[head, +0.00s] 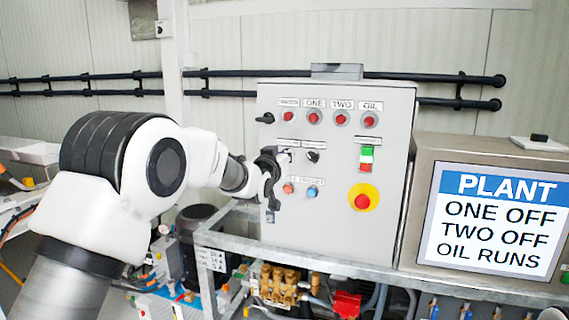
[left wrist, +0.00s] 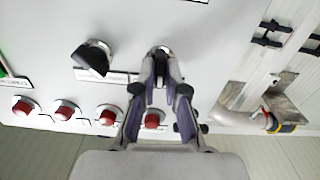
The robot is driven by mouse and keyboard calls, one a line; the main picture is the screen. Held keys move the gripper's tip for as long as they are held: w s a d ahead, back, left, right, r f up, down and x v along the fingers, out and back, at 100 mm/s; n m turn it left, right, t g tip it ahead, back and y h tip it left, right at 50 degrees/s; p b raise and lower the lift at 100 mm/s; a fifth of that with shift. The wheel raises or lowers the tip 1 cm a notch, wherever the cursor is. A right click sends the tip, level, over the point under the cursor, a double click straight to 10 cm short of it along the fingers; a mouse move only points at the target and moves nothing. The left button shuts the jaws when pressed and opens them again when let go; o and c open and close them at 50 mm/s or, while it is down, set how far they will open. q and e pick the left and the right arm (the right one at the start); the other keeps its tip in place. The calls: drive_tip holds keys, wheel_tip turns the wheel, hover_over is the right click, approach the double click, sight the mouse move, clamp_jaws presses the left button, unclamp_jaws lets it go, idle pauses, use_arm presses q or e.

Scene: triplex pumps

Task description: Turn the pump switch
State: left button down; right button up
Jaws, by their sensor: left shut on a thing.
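The grey control panel (head: 333,240) stands upright on a metal frame. My left gripper (head: 274,160) is at the panel's left side, shut on the left rotary switch. In the left wrist view the fingertips (left wrist: 161,75) close around that switch (left wrist: 162,49); its knob is mostly hidden between them, so its angle cannot be read. A second black rotary switch (head: 312,156) sits to its right, free; it also shows in the left wrist view (left wrist: 92,58). Its label is too small to read. My right gripper is not in view.
Red lamps labelled ONE (head: 314,118), TWO (head: 341,120) and OIL (head: 370,121) line the panel's top. A green-white-red button block (head: 366,158) and emergency stop (head: 363,198) sit right. The screen (head: 493,223) reads ONE OFF, TWO OFF, OIL RUNS. Brass-coloured pump parts (head: 281,284) lie below.

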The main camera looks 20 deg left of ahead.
use_arm(q)
drive_tip(key=shift+r+m, duration=0.1)
drive_tip(key=shift+m, duration=0.4)
drive_tip(key=c, duration=1.2)
unclamp_jaws()
drive_tip(key=s, duration=1.2)
drive_tip(key=shift+a, duration=0.2)
drive_tip(key=shift+w, duration=0.1)
